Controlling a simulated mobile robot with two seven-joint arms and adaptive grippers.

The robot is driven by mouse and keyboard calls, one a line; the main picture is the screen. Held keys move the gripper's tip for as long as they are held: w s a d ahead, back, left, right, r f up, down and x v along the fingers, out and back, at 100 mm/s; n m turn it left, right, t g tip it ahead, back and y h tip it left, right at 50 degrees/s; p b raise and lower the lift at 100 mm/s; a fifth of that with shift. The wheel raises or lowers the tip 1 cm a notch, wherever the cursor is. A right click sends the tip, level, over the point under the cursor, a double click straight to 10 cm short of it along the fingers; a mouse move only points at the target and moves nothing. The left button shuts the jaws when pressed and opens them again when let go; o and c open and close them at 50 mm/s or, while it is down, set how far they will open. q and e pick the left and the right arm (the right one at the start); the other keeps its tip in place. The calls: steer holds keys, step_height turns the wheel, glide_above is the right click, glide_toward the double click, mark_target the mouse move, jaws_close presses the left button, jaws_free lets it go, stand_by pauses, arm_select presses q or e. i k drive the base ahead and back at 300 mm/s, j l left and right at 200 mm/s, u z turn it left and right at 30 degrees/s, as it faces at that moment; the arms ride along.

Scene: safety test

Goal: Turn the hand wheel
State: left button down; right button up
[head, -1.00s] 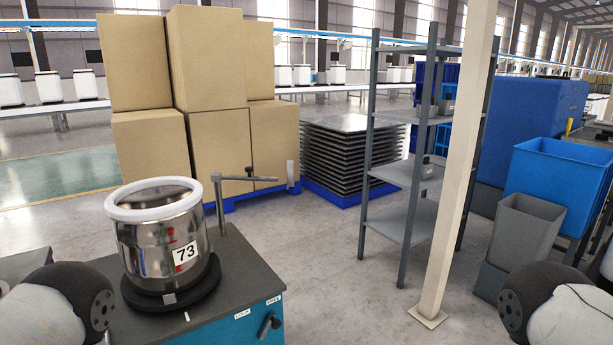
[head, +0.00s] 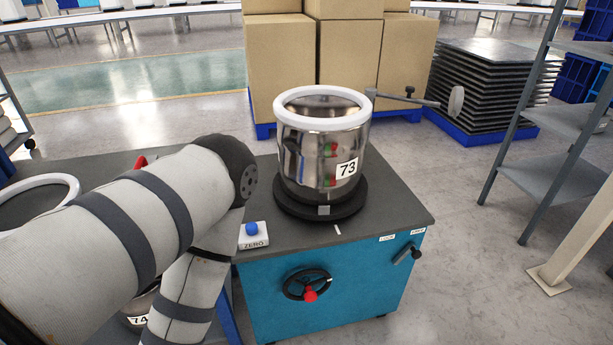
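The hand wheel (head: 307,284) is a dark ring with a red knob on the front face of a blue cabinet (head: 352,300). A shiny metal pot with a white rim (head: 325,150), labelled 73, stands on a dark round base on the cabinet top. My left arm comes in from the left and bends down in front of the table, left of the wheel. Its gripper is hidden or out of the picture. My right arm and gripper are out of view.
A lever labelled lock (head: 407,254) sits right of the wheel. A blue button on a box marked ZERO (head: 252,233) stands at the table's edge. Cardboard boxes (head: 350,50), stacked dark sheets (head: 490,85) and grey shelving (head: 570,120) stand behind.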

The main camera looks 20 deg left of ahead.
mark_target(309, 296)
steer(key=k+j+z, duration=0.1)
steer(key=j+z, duration=0.15)
steer(key=j, duration=1.75)
